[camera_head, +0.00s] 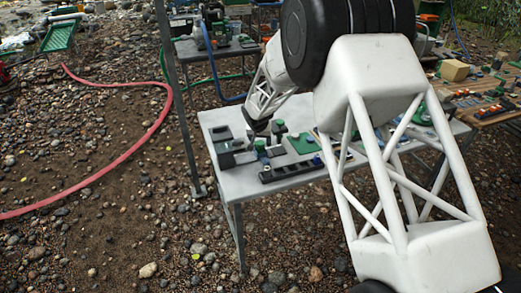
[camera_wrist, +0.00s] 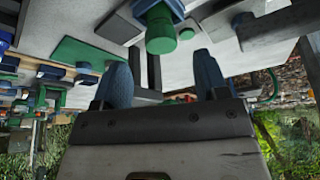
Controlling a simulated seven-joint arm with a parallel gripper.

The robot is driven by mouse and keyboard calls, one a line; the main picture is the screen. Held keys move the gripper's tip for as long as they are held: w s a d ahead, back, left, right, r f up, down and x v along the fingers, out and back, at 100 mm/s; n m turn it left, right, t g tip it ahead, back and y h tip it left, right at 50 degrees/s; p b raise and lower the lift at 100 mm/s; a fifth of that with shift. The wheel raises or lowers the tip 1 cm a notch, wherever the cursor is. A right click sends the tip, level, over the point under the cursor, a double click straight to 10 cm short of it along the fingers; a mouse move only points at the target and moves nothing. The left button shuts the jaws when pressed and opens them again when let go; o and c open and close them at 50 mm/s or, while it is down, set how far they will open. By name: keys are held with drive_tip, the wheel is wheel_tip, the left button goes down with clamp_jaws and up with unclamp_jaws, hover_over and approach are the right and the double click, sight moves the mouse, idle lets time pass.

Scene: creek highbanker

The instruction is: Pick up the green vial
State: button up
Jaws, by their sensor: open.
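A green cylinder with a blue-grey part behind it, which looks like the green vial (camera_wrist: 161,38), shows at the top middle of the wrist view. It lies just beyond the gap between my fingertips and is apart from both. My gripper (camera_wrist: 163,62) is open and empty, with one blue-grey finger on each side of the gap. In the head view my gripper (camera_head: 258,124) hangs over the left part of the white table. Several small green-topped items stand near it there, and I cannot tell for sure which is the vial.
The white table (camera_head: 228,177) carries a green mat (camera_head: 304,144), a dark rack (camera_head: 290,171) and grey blocks. The green mat (camera_wrist: 75,55) also shows left in the wrist view. A wooden table (camera_head: 485,112) with tools stands right. A red hose (camera_head: 130,162) crosses the gravel.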

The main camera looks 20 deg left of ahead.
sight(260, 144)
drive_tip(key=shift+x, duration=0.85)
drive_tip(key=shift+x, duration=2.65)
drive_tip(key=c, duration=1)
